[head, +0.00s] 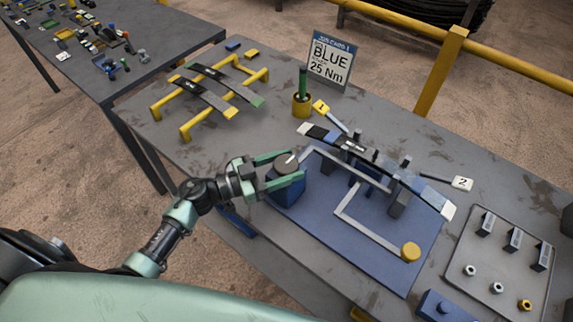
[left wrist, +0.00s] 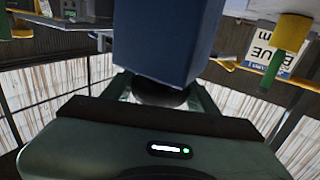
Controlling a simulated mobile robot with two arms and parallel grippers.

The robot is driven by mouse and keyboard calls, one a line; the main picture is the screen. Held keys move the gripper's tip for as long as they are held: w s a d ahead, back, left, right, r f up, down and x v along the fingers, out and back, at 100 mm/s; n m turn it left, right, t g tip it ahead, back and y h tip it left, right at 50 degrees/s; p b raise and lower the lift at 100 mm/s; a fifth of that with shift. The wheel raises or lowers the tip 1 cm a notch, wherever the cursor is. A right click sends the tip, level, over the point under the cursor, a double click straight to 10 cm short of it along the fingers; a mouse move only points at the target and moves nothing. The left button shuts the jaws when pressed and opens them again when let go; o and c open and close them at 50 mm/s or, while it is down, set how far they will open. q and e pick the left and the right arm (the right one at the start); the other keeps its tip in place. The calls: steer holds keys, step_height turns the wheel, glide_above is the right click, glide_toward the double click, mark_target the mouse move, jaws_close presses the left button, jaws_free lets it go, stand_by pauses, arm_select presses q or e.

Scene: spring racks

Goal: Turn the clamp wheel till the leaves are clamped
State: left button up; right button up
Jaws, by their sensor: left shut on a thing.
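The clamp wheel (head: 287,162) is a dark round knob with a white mark on top. It sits on a blue block (head: 287,187) at the left end of the blue fixture plate (head: 385,262). My left gripper (head: 285,170) is shut on the wheel, a green finger on each side. In the left wrist view the wheel (left wrist: 163,96) shows between the fingers, partly hidden by the blue block (left wrist: 165,40). The leaves (head: 375,160) lie stacked lengthwise across the fixture, with pale ends. Whether they are pressed tight cannot be told. My right gripper is not in view.
A job card (head: 331,62) reads BLUE, 25 Nm. Tags 1 (head: 321,107) and 2 (head: 462,183) stand by the leaves. A bent grey bar with a yellow knob (head: 410,252) lies in front. A yellow rack (head: 187,130) holds more leaves. A grey tray (head: 490,300) holds small parts.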

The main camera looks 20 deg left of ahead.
arm_select(q)
steer(key=m+g+h+b, duration=0.1)
steer(key=m+g+h, duration=0.1)
steer(key=g, duration=0.1)
steer(key=shift+w+a+f+m+g+b, duration=0.1)
steer(key=shift+f+m+g+b, duration=0.1)
steer(key=shift+m+g+b, duration=0.15)
steer(key=m+g+h+b, duration=0.2)
steer(key=m+g+b, duration=0.1)
steer(key=g+b, duration=0.2)
steer(key=shift+m, duration=0.35)
steer(key=shift+r+m+g+b, duration=0.2)
steer(key=shift+m+g+b, duration=0.7)
steer(key=shift+g+b, duration=0.5)
steer(key=o, duration=1.4)
steer(key=shift+c, duration=0.2)
